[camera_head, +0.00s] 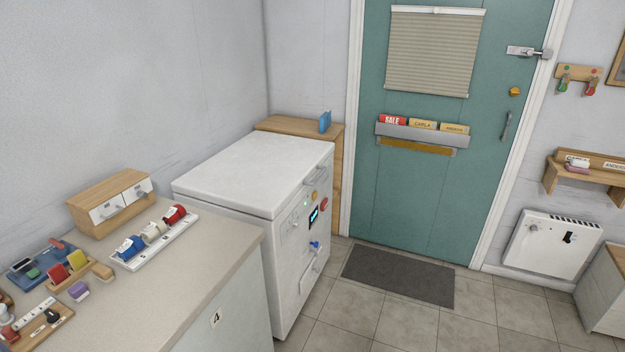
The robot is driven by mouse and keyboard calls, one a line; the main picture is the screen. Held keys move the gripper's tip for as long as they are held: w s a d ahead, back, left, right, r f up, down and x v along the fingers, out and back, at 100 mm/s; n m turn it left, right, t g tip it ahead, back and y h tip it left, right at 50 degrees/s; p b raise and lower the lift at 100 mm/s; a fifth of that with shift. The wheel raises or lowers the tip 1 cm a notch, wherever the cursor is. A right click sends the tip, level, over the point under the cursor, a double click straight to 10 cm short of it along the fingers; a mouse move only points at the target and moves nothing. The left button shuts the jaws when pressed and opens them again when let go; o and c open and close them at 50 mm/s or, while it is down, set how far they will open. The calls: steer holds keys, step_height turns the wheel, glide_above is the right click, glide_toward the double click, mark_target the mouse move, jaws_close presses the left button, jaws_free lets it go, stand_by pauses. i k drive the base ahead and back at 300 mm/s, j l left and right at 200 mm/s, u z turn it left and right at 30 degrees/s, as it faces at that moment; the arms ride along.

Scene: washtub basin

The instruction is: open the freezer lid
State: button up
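The white chest freezer (285,245) stands left of the middle, between the counter and the door. Its lid (255,172) lies flat and looks shut, with nothing on top of it. The freezer's front faces right and carries a small dark display (313,217), an orange round part (315,195), a red round part (324,205), a blue part (316,245) and what looks like a handle or latch. My gripper is not in view.
A counter (225,260) with several small items stands at the near left, beside the freezer. A wooden cabinet (337,180) stands behind the freezer. The teal door (440,200) is shut. Tiled floor (400,325) and a grey mat (398,277) lie clear before the freezer.

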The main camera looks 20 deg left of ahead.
mark_target(259, 174)
steer(key=i+j+u, duration=0.2)
steer(key=i+j, duration=0.2)
steer(key=i, duration=0.45)
steer(key=i+j+u, duration=0.25)
steer(key=i, duration=0.65)
steer(key=i+u, duration=0.2)
steer(key=i, duration=0.7)
